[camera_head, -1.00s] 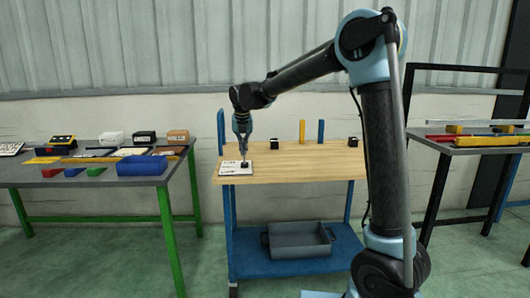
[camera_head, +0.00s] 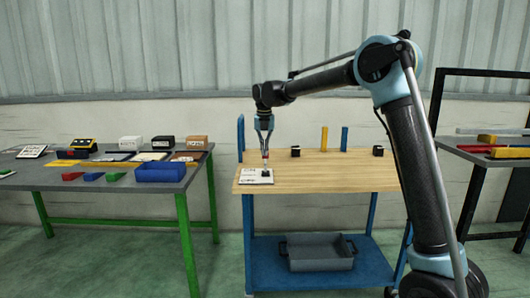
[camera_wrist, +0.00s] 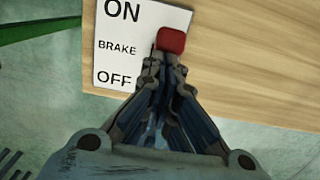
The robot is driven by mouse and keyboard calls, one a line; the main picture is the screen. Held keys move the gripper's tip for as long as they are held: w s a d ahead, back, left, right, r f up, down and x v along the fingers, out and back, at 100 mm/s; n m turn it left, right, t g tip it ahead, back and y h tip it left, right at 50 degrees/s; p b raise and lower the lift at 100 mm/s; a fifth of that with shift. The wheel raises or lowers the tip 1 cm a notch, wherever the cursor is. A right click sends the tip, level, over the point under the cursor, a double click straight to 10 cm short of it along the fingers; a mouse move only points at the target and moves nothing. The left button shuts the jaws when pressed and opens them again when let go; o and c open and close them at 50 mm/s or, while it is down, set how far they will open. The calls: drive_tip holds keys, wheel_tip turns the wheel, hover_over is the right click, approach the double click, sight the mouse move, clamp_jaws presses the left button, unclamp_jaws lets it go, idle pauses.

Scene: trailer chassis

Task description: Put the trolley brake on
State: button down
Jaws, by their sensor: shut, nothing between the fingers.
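The trolley (camera_head: 345,172) has a wooden top on a blue frame. A white brake plate (camera_head: 248,180) lies at its front left corner. The wrist view shows the plate (camera_wrist: 110,55) with ON at the top, BRAKE in the middle and OFF at the bottom. The brake lever has a red knob (camera_wrist: 171,39), seen at the plate's right edge, between the ON and BRAKE words' heights; its stem is hidden. My gripper (camera_head: 264,146) is shut and empty, pointing down just above the red knob (camera_head: 265,154). In the wrist view its fingertips meet the knob's lower edge; contact cannot be told.
A grey bin (camera_head: 318,258) stands on the trolley's lower shelf. A green-legged bench (camera_head: 100,175) with parts stands left, a dark bench (camera_head: 480,160) right.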

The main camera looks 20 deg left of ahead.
drive_tip(key=shift+w, duration=0.35)
drive_tip(key=shift+s, duration=0.1)
wheel_tip(320, 180, up, 12)
drive_tip(key=shift+s+f, duration=0.2)
drive_tip(key=shift+s, duration=0.1)
idle(0.6)
drive_tip(key=shift+d, duration=0.1)
